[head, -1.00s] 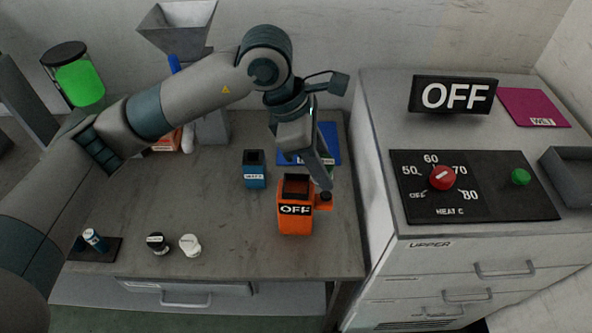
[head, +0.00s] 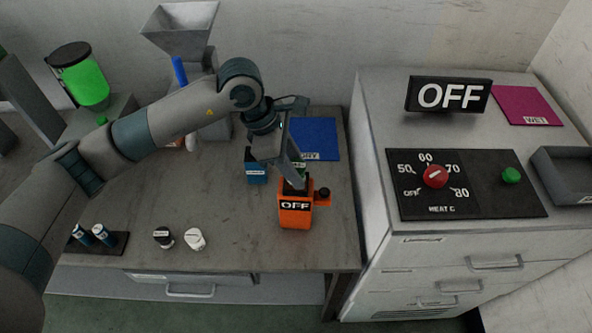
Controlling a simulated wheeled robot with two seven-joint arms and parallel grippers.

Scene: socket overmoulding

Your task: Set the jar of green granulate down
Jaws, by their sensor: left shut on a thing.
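My left gripper (head: 295,181) points down just behind and above the orange device with the OFF label (head: 296,213). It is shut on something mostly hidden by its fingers. The blue mat labelled DRY (head: 317,137) lies behind the gripper. My right gripper is not in view.
Black (head: 163,237) and white (head: 195,239) small jars stand at the front of the bench. A hopper (head: 180,28) stands at the back, and a drawer cabinet (head: 462,250) is at the right. The bench's middle left is clear.

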